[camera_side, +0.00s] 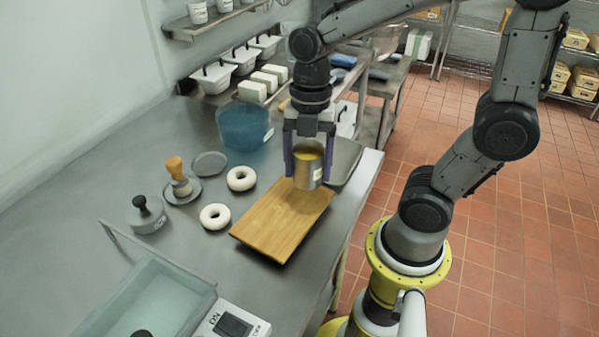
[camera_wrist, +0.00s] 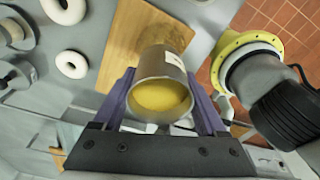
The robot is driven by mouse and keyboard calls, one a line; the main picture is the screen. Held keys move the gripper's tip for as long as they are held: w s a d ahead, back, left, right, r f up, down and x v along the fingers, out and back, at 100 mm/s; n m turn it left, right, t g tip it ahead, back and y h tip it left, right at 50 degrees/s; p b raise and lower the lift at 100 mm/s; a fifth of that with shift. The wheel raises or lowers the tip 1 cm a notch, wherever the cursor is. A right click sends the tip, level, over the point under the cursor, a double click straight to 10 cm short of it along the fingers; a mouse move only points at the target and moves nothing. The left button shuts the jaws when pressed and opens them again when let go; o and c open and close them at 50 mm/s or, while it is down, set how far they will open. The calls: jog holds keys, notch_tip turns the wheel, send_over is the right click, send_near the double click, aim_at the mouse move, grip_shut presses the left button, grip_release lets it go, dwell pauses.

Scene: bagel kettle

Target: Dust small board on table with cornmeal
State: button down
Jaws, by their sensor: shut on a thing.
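My gripper (camera_side: 308,160) has its purple fingers shut on a metal cup (camera_side: 309,172) of yellow cornmeal, at the far end of the small wooden board (camera_side: 278,222). The cup is tilted slightly in the side view, and I cannot tell whether it touches the board. In the wrist view the cup (camera_wrist: 160,88) sits between the fingers (camera_wrist: 165,110), with cornmeal (camera_wrist: 160,97) inside and its mouth facing the camera.
Two white dough rings (camera_side: 215,216) (camera_side: 241,178) lie left of the board. A blue tub (camera_side: 243,126) stands behind, and a grey tray (camera_side: 343,160) is right of the cup.

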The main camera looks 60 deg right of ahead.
jog(key=shift+d, duration=0.85)
jog(key=shift+w+d, duration=0.15)
jog(key=shift+w, duration=2.15)
jog(key=shift+w+a, duration=0.2)
jog(key=shift+a, duration=2)
jog(key=shift+w+a, duration=0.15)
jog(key=shift+a, duration=2)
jog(key=shift+w+a, duration=0.2)
jog(key=shift+a, duration=2)
notch_tip(320, 180, up, 11)
jog(key=shift+w, duration=0.1)
